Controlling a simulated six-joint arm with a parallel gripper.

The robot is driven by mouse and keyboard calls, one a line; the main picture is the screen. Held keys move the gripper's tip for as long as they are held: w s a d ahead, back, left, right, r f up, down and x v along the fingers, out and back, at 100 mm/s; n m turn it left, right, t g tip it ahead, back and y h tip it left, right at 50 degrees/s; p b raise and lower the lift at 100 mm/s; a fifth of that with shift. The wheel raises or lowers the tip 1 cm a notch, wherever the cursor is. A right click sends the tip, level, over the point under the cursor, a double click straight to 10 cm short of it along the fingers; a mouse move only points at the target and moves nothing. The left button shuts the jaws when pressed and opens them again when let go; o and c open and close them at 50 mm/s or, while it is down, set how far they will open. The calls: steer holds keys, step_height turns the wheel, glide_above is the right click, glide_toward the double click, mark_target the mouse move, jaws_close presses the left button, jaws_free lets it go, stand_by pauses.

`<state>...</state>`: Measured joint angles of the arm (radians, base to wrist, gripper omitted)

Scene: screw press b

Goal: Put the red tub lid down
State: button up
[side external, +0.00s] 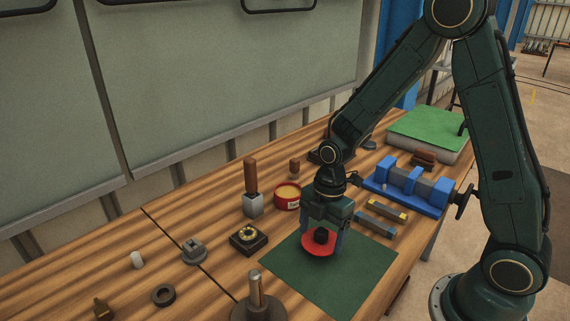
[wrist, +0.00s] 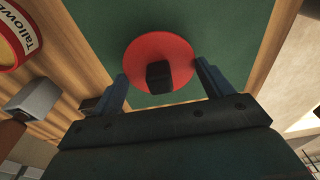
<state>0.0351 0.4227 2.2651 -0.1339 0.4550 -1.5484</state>
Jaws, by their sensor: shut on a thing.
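The red tub lid (side external: 317,249) is a round red disc with a dark block-shaped knob on top. It is over the green mat (side external: 358,268), and I cannot tell whether it touches the mat. My gripper (side external: 322,238) points down and is shut on the lid. In the wrist view, the lid (wrist: 146,50) lies between the two fingers of my gripper (wrist: 162,72), and the mat shows around it. The exact finger contact is unclear. The open red tub (side external: 287,199) with yellowish contents stands behind the mat; its label shows in the wrist view (wrist: 22,38).
A wooden-handled tool with a grey block (side external: 253,202) stands left of the tub. A dark square block (side external: 248,239) sits left of the mat, and a metal post on a round base (side external: 257,295) in front. A blue vise (side external: 408,188) and small bars (side external: 386,211) lie right. The mat's front is clear.

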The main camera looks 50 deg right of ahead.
steer(key=shift+f, duration=1.35)
steer(key=shift+f, duration=0.15)
steer(key=o, duration=1.1)
steer(key=shift+c, duration=0.2)
steer(key=shift+r, duration=0.2)
step_height(320, 180, up, 12)
steer(key=d, duration=0.1)
steer(key=shift+d, duration=0.2)
